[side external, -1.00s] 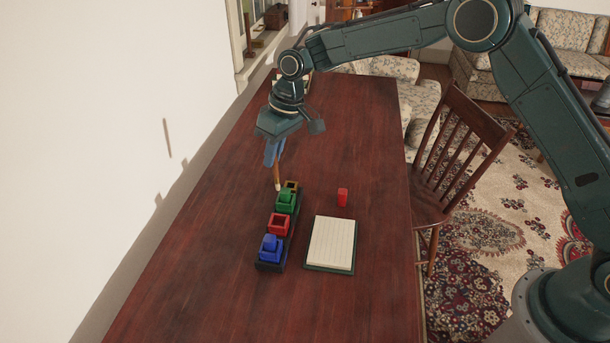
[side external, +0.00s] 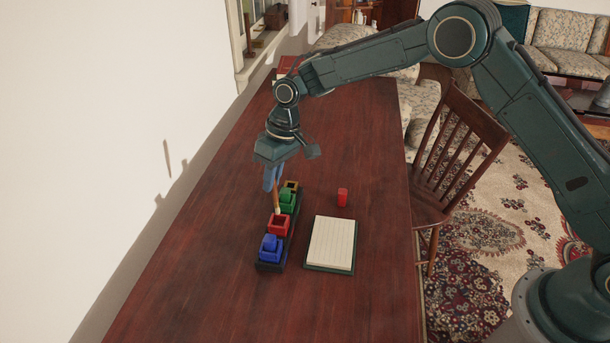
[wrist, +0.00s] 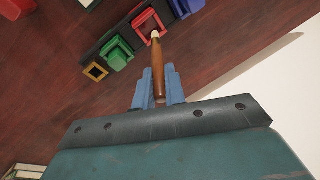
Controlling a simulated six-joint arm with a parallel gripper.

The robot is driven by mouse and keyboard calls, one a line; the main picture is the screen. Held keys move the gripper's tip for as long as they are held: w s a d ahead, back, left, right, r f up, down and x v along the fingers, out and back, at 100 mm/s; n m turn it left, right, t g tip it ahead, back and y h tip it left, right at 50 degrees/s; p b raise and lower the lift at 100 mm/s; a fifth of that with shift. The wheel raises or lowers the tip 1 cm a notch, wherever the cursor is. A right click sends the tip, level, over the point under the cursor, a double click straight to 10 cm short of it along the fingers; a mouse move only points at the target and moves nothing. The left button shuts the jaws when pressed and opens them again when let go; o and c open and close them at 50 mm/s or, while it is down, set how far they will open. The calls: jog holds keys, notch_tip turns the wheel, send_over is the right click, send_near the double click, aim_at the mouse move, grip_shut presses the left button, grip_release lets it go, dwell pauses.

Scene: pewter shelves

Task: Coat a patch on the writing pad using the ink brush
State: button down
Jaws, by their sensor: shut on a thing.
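My gripper (side external: 273,181) is shut on the ink brush (side external: 277,201), which has a brown handle and a pale tip. The brush points down, its tip at the open red pot (side external: 279,226). In the wrist view the brush (wrist: 159,70) sits between the blue fingers (wrist: 157,76), and its tip overlaps the near rim of the red pot (wrist: 137,21). I cannot tell whether the tip is inside the pot or above it. The writing pad (side external: 331,243), cream and lined on a dark green backing, lies to the right of the pots; no mark shows on it.
The red pot stands in a dark row rack (side external: 269,267) between a lidded blue pot (side external: 270,249) and a lidded green pot (side external: 287,203). A yellowish square holder (side external: 291,185) stands at the far end. A small red block (side external: 342,197) lies beyond the pad.

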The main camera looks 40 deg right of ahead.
aim_at(274, 192)
jog(key=shift+f, duration=1.6)
jog(key=shift+f, duration=0.65)
dwell(1.0)
jog(key=shift+r, duration=0.1)
jog(key=shift+r, duration=3.45)
jog(key=s+d+f+m, duration=0.2)
jog(key=s+d, duration=0.5)
jog(key=d, duration=0.4)
jog(key=s+d+f+m+t, duration=0.1)
jog(key=s+d+f+m, duration=0.1)
jog(key=s+d, duration=0.5)
jog(key=d, duration=0.4)
jog(key=shift+s+f+m, duration=0.15)
jog(key=shift+s+m, duration=0.05)
jog(key=shift+m, duration=0.1)
